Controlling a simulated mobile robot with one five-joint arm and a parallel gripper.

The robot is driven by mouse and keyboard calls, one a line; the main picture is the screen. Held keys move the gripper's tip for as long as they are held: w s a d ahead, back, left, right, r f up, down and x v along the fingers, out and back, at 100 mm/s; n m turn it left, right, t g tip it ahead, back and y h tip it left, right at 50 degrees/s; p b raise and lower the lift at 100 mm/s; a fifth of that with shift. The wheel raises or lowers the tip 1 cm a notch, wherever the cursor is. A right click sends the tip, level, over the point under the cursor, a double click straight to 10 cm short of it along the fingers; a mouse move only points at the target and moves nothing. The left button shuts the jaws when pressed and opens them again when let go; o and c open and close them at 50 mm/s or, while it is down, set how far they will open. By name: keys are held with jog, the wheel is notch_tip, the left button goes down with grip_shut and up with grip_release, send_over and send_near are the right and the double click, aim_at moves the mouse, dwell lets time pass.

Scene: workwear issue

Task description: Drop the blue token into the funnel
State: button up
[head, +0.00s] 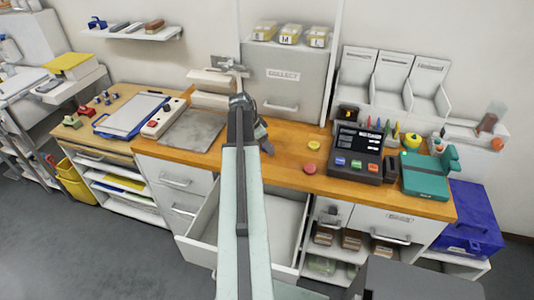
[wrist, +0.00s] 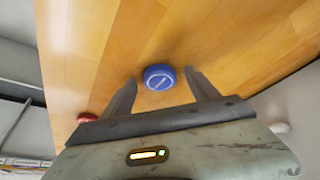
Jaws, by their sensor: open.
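The blue token (wrist: 159,77) is a round disc with a pale mark on top. It lies on the wooden counter in the wrist view, between the tips of my gripper (wrist: 160,80). The jaws are apart, and I cannot tell whether either finger touches it. In the head view my gripper (head: 264,140) is low over the counter, partly behind my own arm, and the blue token is hidden there. I cannot make out a funnel for certain in either view.
A red token (head: 310,169) and a yellow token (head: 314,145) lie on the wooden counter (head: 285,168). A dark keypad machine (head: 357,153) and a teal device (head: 427,175) stand to the right. A metal plate (head: 192,131) lies left. A drawer (head: 203,218) stands open below.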

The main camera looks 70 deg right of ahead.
jog(key=shift+r, duration=0.1)
grip_shut()
jog(key=shift+r, duration=0.1)
